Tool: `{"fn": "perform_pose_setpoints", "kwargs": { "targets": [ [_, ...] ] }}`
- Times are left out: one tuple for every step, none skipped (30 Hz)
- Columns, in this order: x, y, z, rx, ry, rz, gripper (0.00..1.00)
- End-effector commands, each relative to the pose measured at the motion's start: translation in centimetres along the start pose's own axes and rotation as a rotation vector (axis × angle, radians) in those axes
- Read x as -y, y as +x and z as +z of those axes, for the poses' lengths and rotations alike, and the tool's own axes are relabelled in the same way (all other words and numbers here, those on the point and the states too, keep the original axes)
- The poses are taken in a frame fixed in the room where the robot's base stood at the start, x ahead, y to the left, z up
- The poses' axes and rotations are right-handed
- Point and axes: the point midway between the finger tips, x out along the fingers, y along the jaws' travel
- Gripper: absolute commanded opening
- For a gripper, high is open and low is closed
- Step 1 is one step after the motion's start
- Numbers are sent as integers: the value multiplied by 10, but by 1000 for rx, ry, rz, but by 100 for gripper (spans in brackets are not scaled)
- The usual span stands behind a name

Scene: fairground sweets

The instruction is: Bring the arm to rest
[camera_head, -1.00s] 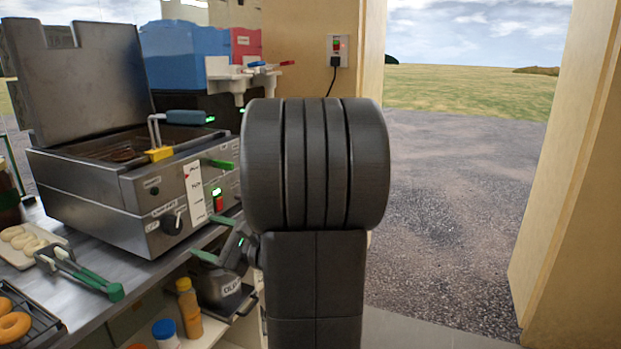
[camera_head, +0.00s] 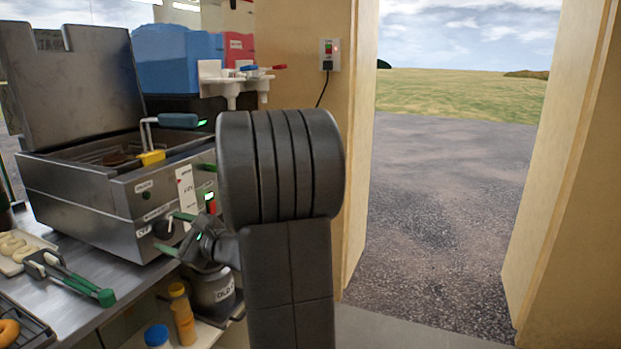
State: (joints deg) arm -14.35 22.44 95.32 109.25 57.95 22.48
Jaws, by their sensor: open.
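My arm (camera_head: 285,200) stands dark and folded in the middle of the view. My gripper (camera_head: 174,233) shows to the left of it, in front of the fryer's right end. Its two green-tipped fingers are apart, with nothing seen between them. The rest of the gripper is partly hidden behind my arm. The fryer (camera_head: 95,205) stands on the metal counter at the left with its lid raised. I cannot tell whether the fingers touch its front panel.
Green-handled tongs (camera_head: 68,280) lie on the counter (camera_head: 115,300), beside a tray of pale rings (camera_head: 18,248). A dark pot (camera_head: 212,292) and an orange bottle (camera_head: 181,315) stand below the gripper. An open doorway with bare ground (camera_head: 430,220) lies at the right.

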Motion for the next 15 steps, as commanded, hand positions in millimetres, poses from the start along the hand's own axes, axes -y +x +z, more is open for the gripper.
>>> {"fn": "perform_pose_setpoints", "kwargs": {
  "targets": [
    [0, -1, 0, 0, 0, 0, 63],
    [0, -3, 0, 0, 0, -1, 63],
    [1, -5, 0, -1, -1, -1, 63],
    [1, -8, 0, -1, -1, -2, 63],
    [1, -11, 0, -2, 0, -2, 63],
    [1, -16, 0, -3, 0, -2, 63],
    [1, -21, 0, -3, -1, -2, 63],
    [1, -26, 0, -2, -1, -2, 63],
    [2, -33, 0, -3, -1, -3, 63],
    [2, -39, 0, -3, -1, -4, 63],
    [2, -44, 0, -3, -1, -4, 63],
    [2, -52, 0, -4, -1, -4, 63],
    [1, -57, 0, -3, -1, -3, 63],
    [2, -62, 0, -3, -1, -4, 63],
    [2, -70, 0, -2, -1, -4, 63]
  ]
}}
